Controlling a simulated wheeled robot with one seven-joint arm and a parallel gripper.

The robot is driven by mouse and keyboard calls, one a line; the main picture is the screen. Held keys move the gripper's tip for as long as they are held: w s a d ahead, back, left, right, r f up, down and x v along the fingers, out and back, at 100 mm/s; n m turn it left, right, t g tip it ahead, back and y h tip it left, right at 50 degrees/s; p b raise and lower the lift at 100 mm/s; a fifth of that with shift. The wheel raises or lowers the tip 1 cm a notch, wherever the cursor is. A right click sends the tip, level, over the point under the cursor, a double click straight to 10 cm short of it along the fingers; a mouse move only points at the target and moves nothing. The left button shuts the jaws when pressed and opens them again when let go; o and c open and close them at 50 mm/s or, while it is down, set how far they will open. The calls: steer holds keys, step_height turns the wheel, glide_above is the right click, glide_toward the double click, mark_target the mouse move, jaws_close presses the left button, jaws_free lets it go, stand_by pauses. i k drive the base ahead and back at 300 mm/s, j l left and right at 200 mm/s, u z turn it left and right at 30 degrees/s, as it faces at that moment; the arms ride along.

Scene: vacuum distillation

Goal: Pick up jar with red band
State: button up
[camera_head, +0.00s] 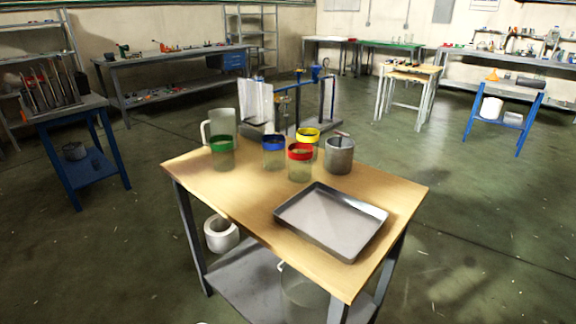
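The jar with the red band (300,163) stands upright on the wooden table (230,187), near the middle of its top. It is clear glass with a red band around its top. A jar with a yellow band (308,138) stands close behind it and is partly hidden by it. A jar with a blue band (273,152) stands to its left and a jar with a green band (222,153) further left. My gripper is not in view.
A metal pot (339,155) stands just right of the red-banded jar. A shallow metal tray (332,221) lies in front. A frosted pitcher (222,122) stands at the back left. Behind the table is a frame apparatus (328,95). Floor around the table is open.

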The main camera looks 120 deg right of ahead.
mark_target(300, 153)
steer(key=z, duration=4.8)
